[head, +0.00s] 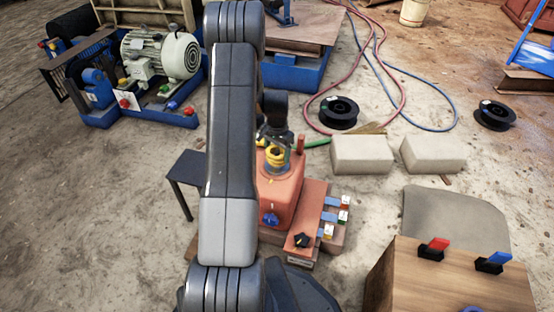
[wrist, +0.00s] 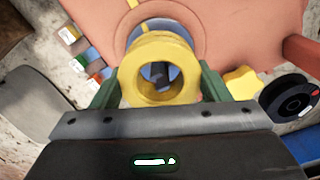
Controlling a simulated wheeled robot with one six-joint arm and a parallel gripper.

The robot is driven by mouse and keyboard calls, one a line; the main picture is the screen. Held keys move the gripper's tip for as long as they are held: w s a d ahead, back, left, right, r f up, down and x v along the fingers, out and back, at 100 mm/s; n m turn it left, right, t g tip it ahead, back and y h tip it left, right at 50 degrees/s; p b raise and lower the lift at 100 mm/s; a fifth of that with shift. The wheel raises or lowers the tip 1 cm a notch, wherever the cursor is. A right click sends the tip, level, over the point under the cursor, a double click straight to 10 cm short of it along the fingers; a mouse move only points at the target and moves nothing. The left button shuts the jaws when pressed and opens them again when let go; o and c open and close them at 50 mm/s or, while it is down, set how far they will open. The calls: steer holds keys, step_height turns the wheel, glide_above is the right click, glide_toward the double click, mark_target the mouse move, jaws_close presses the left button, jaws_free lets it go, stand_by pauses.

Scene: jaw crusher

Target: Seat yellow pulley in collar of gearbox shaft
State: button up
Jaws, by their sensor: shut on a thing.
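The yellow pulley (head: 275,157) is between the fingers of my gripper (head: 274,148), above the top of the red gearbox (head: 285,193). In the wrist view the pulley (wrist: 157,44) sits between the green fingers of my gripper (wrist: 160,84), which is shut on it. Its open bore faces the camera. Through the bore I see a grey-blue part, perhaps the shaft. A grey-blue round rim, probably the collar, shows just behind the pulley, against the red housing (wrist: 240,30). The pulley covers most of it, so I cannot tell whether they touch.
A red post (head: 301,144) rises behind. Concrete blocks (head: 362,154) and a black spool (head: 337,112) lie beyond. A wooden box (head: 450,280) stands front right.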

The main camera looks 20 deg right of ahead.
mark_target(277, 157)
steer(key=shift+f+b, duration=0.45)
steer(key=shift+f, duration=1)
steer(key=shift+f, duration=0.2)
steer(key=o, duration=1.5)
steer(key=shift+r, duration=0.1)
step_height(277, 157, up, 12)
steer(key=p, duration=0.4)
steer(key=shift+r+p, duration=0.1)
steer(key=shift+p, duration=0.2)
